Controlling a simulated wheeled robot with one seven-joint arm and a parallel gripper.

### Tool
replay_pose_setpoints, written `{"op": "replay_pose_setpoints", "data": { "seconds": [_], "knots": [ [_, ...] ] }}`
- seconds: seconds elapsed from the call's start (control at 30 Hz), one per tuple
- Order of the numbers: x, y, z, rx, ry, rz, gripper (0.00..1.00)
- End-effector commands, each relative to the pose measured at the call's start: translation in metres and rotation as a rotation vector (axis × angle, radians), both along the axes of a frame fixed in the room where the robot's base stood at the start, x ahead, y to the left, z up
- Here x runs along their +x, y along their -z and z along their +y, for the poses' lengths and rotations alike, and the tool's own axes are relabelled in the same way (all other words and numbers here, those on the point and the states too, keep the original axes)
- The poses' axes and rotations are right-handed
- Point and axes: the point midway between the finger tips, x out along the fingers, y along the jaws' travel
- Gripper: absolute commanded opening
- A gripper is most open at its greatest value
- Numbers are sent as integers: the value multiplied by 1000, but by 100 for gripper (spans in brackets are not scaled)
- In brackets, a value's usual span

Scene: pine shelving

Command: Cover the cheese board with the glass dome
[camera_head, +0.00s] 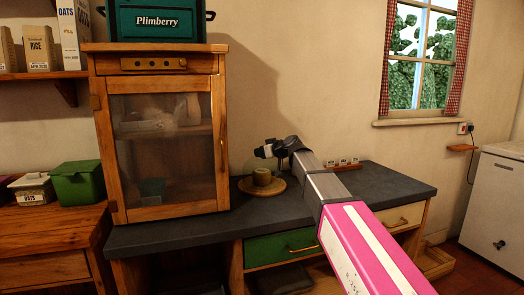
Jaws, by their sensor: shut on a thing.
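The cheese board (277,188) is a round wooden board on the dark worktop, beside the glazed cabinet. A pale round cheese (262,177) sits on it. The glass dome (249,167) shows only as a faint clear outline around and above the cheese. My gripper (264,152) is at the top of the dome, above the cheese, and is shut on the dome. Its fingertips are small and dark here, so the exact grip is hard to see. I cannot tell whether the dome's rim touches the board or hangs just above it.
A wooden cabinet (160,140) with a glazed door stands close left of the board. A rack of small jars (342,163) stands behind my arm on the right. The dark worktop (400,190) is clear at its right end. A green bin (155,25) tops the cabinet.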

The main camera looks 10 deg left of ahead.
Motion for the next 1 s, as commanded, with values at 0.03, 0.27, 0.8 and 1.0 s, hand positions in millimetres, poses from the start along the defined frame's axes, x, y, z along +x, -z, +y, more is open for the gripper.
{"op": "replay_pose_setpoints", "data": {
  "seconds": [0.03,0.27,0.8,1.0],
  "knots": [
    [0,0,0,2,0,-1,0],
    [0,0,0,2,0,0,0],
    [0,4,0,2,0,0,0],
    [0,7,0,2,0,0,0]
  ]
}}
